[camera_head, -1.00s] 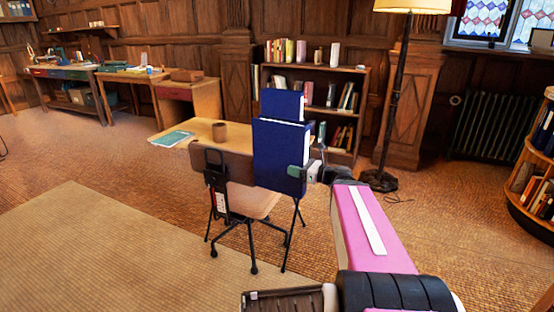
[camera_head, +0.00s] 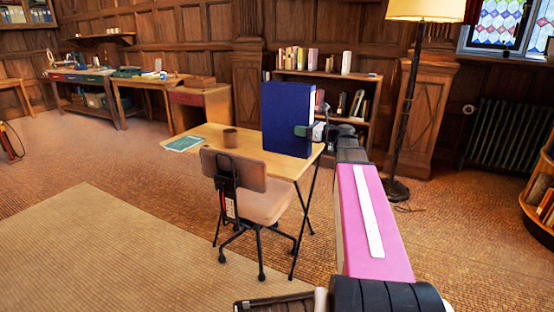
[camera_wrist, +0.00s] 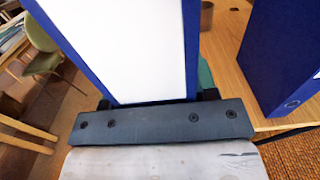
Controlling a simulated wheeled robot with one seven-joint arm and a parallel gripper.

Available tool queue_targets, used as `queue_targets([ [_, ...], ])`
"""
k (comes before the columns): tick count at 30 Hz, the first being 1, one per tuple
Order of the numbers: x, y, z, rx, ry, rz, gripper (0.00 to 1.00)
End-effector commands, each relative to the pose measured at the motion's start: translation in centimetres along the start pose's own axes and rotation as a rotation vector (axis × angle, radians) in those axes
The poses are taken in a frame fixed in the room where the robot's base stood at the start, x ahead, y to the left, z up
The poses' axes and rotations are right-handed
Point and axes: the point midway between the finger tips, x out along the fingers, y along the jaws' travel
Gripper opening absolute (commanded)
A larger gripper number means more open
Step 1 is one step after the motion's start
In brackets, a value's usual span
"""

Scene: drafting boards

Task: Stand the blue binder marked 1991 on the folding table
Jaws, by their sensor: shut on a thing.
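A blue binder (camera_head: 287,115) is upright in my gripper (camera_head: 303,131), at the right end of the folding table (camera_head: 250,143). I cannot tell whether its base touches the tabletop. In the wrist view, the held binder (camera_wrist: 125,50) shows a white face between blue covers, with my gripper (camera_wrist: 157,101) shut on it. A second blue binder (camera_wrist: 280,60) stands on the table to its right, with a gap between them. It is largely hidden in the head view. No 1991 marking is readable on either binder.
A brown mug (camera_head: 230,137) and a teal book (camera_head: 184,144) are on the table's left part. A swivel chair (camera_head: 235,172) stands against the near side. A bookcase (camera_head: 345,84) and a floor lamp (camera_head: 405,110) are behind. The tabletop's middle is clear.

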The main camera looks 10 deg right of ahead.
Motion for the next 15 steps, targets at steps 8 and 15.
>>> queue_targets([
  [8,2.6,-2.9,-2.0,0.002,-0.002,0.001,0.09],
  [15,5.8,-6.0,-4.8,0.002,-0.002,0.001,0.09],
])
